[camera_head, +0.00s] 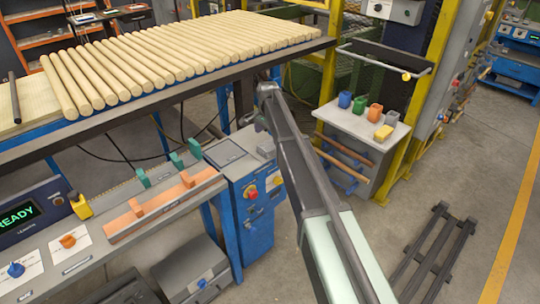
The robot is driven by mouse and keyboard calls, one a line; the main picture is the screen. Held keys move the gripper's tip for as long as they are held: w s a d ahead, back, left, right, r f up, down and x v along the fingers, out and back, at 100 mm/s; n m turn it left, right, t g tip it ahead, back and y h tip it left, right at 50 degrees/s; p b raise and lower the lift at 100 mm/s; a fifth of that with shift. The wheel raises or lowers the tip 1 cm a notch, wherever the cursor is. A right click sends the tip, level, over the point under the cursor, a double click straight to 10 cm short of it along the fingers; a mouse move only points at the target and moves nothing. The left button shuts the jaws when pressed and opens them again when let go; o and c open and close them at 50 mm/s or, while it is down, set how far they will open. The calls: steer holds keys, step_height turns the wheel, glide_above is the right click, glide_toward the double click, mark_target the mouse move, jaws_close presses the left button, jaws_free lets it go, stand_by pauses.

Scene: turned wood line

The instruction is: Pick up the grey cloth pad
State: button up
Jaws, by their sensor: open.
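A small grey piece (267,147) lies on top of the blue cabinet, beside my forearm; it may be the grey cloth pad, but it is too small to tell cloth from a hard block. My arm reaches up from the bottom of the picture. My gripper (252,123) is at its far end, small and partly hidden by the arm links. It is open, near the dowel rack's front edge and above the blue cabinet. I see nothing between its fingers.
Wooden dowels (160,55) fill the rack at upper left. A pale side table (345,118) holds coloured cups and a yellow block (383,132). A bench with a READY display (20,213) stands at lower left. A dark slatted pallet (432,255) lies on the floor at right.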

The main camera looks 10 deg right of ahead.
mark_target(268, 146)
step_height(268, 146, down, 7)
steer(key=b, duration=0.5)
steer(key=shift+s+r, duration=0.1)
steer(key=shift+r, duration=0.2)
steer(key=c, duration=1.1)
step_height(268, 146, up, 20)
steer(key=p, duration=2)
steer(key=shift+r, duration=0.1)
